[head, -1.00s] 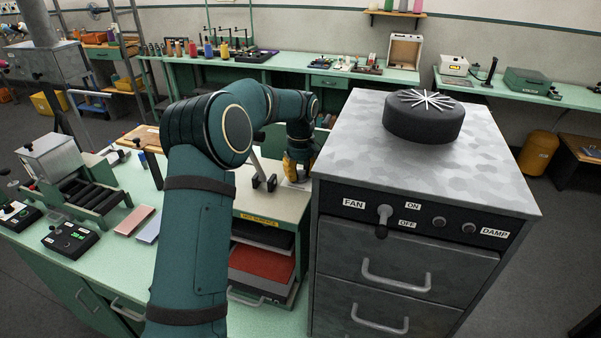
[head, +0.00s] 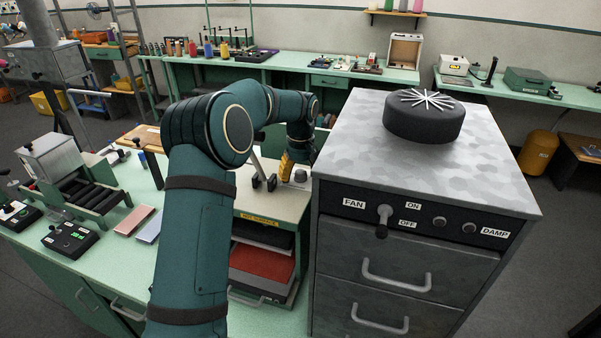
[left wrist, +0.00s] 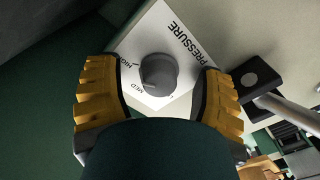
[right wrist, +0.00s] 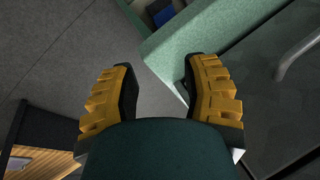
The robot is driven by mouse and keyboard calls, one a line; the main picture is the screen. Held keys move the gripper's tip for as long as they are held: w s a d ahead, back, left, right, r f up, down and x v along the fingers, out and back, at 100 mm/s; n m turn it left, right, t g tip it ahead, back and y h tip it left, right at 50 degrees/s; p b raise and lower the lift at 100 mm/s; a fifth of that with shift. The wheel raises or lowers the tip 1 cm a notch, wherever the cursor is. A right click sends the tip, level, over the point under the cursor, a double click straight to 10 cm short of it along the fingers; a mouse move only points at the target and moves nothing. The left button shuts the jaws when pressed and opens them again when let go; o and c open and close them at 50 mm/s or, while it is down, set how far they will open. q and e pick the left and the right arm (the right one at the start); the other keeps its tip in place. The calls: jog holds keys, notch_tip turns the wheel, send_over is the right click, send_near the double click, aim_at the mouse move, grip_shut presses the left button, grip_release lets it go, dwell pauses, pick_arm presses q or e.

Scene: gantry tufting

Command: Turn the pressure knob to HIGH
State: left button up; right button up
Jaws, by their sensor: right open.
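The pressure knob (left wrist: 158,75) is a grey round knob on a white plate (left wrist: 183,62) marked PRESSURE, with HIGH and MED in the left wrist view. HIGH is at its upper left and MED at its lower left. In the head view the knob (head: 301,175) stands on the pale press top. My right gripper (right wrist: 161,65) is open and empty above the floor.
A black bracket with a metal lever (left wrist: 257,79) stands close to the plate. A grey cabinet (head: 420,180) with FAN and DAMP controls rises right of the press top. In the right wrist view a green bench edge (right wrist: 180,45) lies near my right fingers.

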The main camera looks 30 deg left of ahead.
aim_at(300, 171)
pick_arm(q)
jog(key=shift+r, duration=0.1)
notch_tip(300, 171, up, 12)
dwell(0.6)
dwell(0.4)
